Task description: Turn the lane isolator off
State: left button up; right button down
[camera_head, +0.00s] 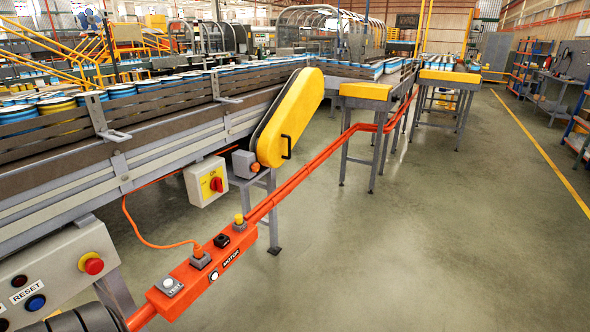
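The lane isolator appears to be the pale box (207,181) under the conveyor side, left of centre. Its front has a yellow plate with a red rotary knob (216,185). The knob's exact on or off position is too small to read. Neither of my grippers is in view, and nothing touches the knob.
An orange box (204,268) marked MOTOR, with buttons, stands in front on orange conduit. A grey panel (60,268) at lower left has a RESET label and red mushroom button. A yellow guard (290,118) is beside the conveyor. Floor at right is clear.

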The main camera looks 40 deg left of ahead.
aim_at(216, 184)
jog(key=z, duration=0.15)
jog(key=i, duration=2.15)
jog(key=u, duration=0.75)
jog(key=i, duration=1)
jog(key=u, duration=1.55)
jog(key=i, duration=0.6)
jog(key=u, duration=0.5)
